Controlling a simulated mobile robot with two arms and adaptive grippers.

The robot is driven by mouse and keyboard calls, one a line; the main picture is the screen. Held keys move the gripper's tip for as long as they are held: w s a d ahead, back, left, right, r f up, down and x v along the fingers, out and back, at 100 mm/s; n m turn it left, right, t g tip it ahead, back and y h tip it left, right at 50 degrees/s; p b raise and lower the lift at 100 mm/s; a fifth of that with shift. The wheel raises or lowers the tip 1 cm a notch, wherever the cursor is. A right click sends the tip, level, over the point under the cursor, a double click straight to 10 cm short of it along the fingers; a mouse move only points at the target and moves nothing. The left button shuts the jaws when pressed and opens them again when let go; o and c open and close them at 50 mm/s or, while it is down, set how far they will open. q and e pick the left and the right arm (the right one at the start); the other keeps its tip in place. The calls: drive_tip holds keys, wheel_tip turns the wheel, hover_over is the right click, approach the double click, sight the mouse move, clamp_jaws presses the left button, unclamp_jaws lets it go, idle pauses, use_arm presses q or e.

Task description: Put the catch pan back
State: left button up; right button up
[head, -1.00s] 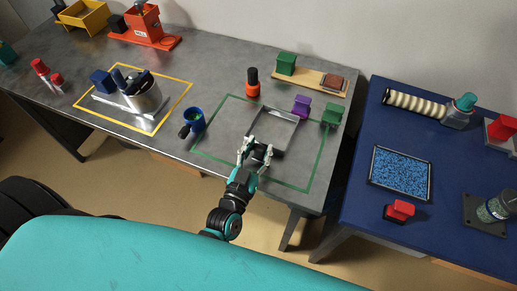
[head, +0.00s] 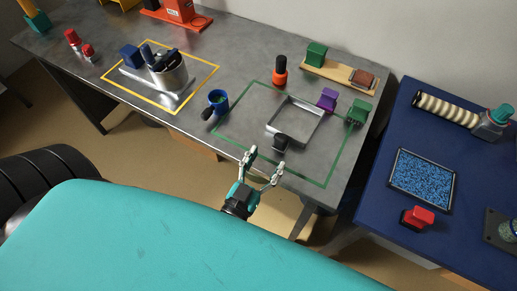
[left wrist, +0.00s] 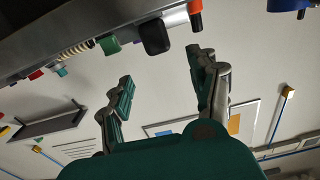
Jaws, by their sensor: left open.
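The catch pan (head: 309,108) is a shallow grey square pan with a black handle (head: 281,142). It sits flat on the grey table inside the green outline (head: 334,172), its handle toward the table's front edge. The handle also shows in the left wrist view (left wrist: 155,37), with a strip of the pan (left wrist: 177,17) beside it. My left gripper (head: 262,164) is open and empty at the table's front edge, apart from the handle. Its spread fingers show in the left wrist view (left wrist: 163,75). My right gripper is in neither view.
Near the pan stand a purple block (head: 327,99), a green block (head: 359,112) and an orange-black bottle (head: 280,71). A blue cup (head: 218,102) is to its left. A metal cup on a plate (head: 166,72) sits in the yellow outline. A blue table (head: 380,205) is at right.

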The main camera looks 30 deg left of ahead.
use_arm(q)
drive_tip(key=s+d+f+m+g+h, duration=0.1)
drive_tip(key=s+f+g, duration=0.35)
drive_tip(key=f, duration=0.95)
drive_tip(key=s+d+f+m+g+h, duration=0.1)
drive_tip(key=s+f+g, duration=0.3)
drive_tip(key=f, duration=1.1)
drive_tip(key=s+a+f+g+y, duration=0.1)
drive_tip(key=s+a+f+g, duration=0.3)
drive_tip(key=s+f, duration=0.5)
drive_tip(key=s+a+f+g+y, duration=0.1)
drive_tip(key=s+a+f+g, duration=0.3)
drive_tip(key=s+f, duration=0.5)
drive_tip(key=shift+s+a+g+y, duration=0.3)
drive_tip(key=shift+s+a+g, duration=0.05)
drive_tip(key=shift+s+a, duration=0.9)
